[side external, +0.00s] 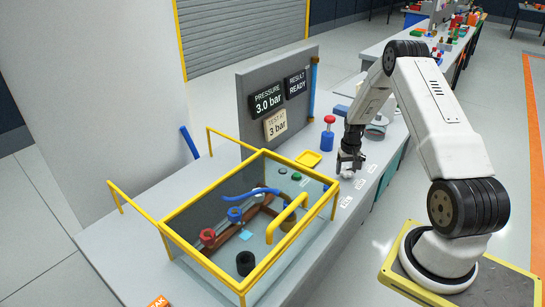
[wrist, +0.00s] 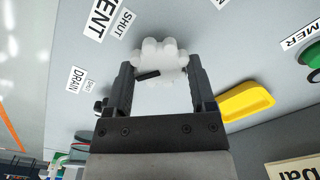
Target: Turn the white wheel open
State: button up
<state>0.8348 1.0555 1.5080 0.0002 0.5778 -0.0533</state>
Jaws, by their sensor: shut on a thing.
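The white wheel (wrist: 160,58) has a lobed rim and shows between my gripper's fingers in the wrist view. A black mark runs across its lower left part. My gripper (wrist: 162,88) is shut on the wheel, with one dark finger on each side. In the side external view my gripper (side external: 348,168) points down at the bench, and the white wheel (side external: 347,175) shows only as a small pale patch beneath it. Labels reading SHUT (wrist: 124,22) and VENT, partly cut off, lie beside the wheel.
A yellow-railed tank (side external: 250,284) stands left of my gripper. A yellow tray (side external: 309,158) and a red-topped blue valve (side external: 328,134) are close by. A panel (side external: 246,82) behind reads pressure 3.0 bar, result ready. A green button (wrist: 312,55) is right in the wrist view.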

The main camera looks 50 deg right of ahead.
aim_at(346, 169)
jog(key=n, duration=0.6)
jog(key=shift+a, duration=0.1)
dwell(0.5)
jog(key=o, duration=1.2)
jog(key=shift+r, duration=0.1)
jog(key=shift+r, duration=3.85)
